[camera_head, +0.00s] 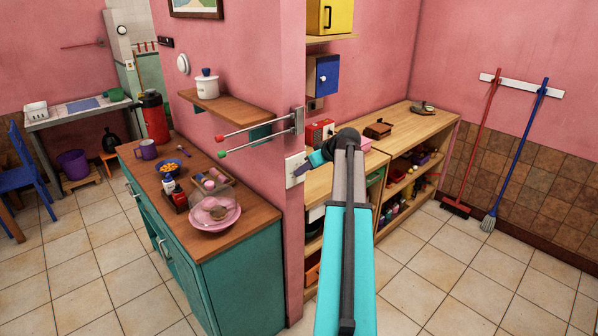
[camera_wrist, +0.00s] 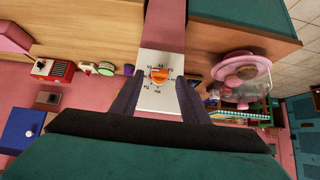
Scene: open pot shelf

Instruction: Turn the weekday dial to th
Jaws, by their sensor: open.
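The weekday dial is an orange knob (camera_wrist: 159,75) on a white plate with small dark letters around it. In the wrist view it sits near the middle, between my gripper's fingers (camera_wrist: 160,80). The fingers are apart and hold nothing. I cannot tell whether they touch the plate or which letters the knob points to. In the head view the white plate (camera_head: 296,168) is on the end of the pink wall, partly hidden. My gripper (camera_head: 312,162) is close to its right side there, with my arm running to the lower middle.
A teal cabinet (camera_head: 245,262) with a pink bowl (camera_head: 214,214) stands left of the wall. Two towel bars (camera_head: 262,127) stick out above the plate. A wooden shelf unit (camera_head: 405,130) with a red radio (camera_head: 320,132) stands to the right. Tiled floor at right is free.

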